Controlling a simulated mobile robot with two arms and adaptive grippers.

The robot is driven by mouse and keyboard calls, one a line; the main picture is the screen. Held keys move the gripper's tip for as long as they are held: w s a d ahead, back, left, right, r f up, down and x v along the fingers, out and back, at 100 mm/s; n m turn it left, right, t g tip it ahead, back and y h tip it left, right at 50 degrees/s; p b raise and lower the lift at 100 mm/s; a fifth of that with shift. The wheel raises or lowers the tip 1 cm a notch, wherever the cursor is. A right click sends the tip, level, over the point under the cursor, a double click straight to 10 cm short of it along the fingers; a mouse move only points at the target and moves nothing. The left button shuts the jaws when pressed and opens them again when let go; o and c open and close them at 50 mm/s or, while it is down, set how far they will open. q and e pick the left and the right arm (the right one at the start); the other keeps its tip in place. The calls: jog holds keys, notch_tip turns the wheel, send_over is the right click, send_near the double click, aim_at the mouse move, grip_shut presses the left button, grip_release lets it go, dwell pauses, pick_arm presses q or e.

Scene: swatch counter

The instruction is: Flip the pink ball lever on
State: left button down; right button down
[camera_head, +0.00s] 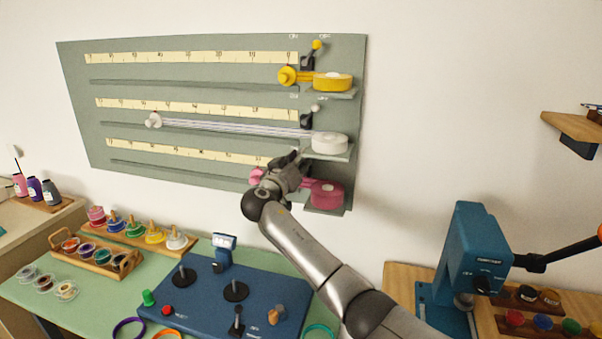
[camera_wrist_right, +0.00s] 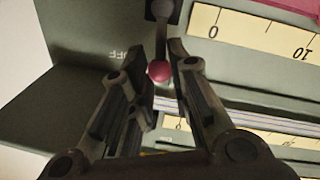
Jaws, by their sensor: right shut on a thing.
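The pink ball lever (camera_wrist_right: 159,71) shows in the right wrist view as a small pink ball on a dark stem, with its dark mount at the top of the picture. My right gripper (camera_wrist_right: 160,66) has its two fingers on either side of the ball and is shut on it. An OFF label stands on the board to the left of the lever in that view. In the head view my right gripper (camera_head: 288,163) is at the lower right of the grey-green board (camera_head: 200,122) and hides the ball. My left gripper is not in view.
Pink (camera_head: 325,194), white (camera_head: 330,143) and yellow (camera_head: 333,82) units sit on the board's right side, beside ruler strips. White (camera_head: 315,108) and yellow (camera_head: 317,45) ball levers are above. A blue panel (camera_head: 215,300) and a blue machine (camera_head: 470,255) stand below.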

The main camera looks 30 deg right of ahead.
jog(key=shift+w+a+f+n+t+b, duration=0.1)
jog(key=shift+w+a+f+n+b, duration=0.3)
jog(key=shift+n, duration=0.85)
jog(key=shift+w+a+f+n+t+b, duration=0.15)
jog(key=shift+n+b, duration=0.55)
jog(key=shift+n, duration=0.6)
jog(key=shift+w+a+f+n+t+b, duration=0.1)
jog(key=shift+w+f+n+b, duration=0.35)
jog(key=shift+n, duration=0.8)
jog(key=shift+s+r, duration=0.15)
jog(key=shift+r, duration=0.1)
jog(key=c, duration=1.3)
grip_release()
jog(key=shift+o, duration=0.2)
jog(key=shift+r, duration=0.1)
jog(key=shift+a, duration=0.1)
jog(key=v, duration=1.2)
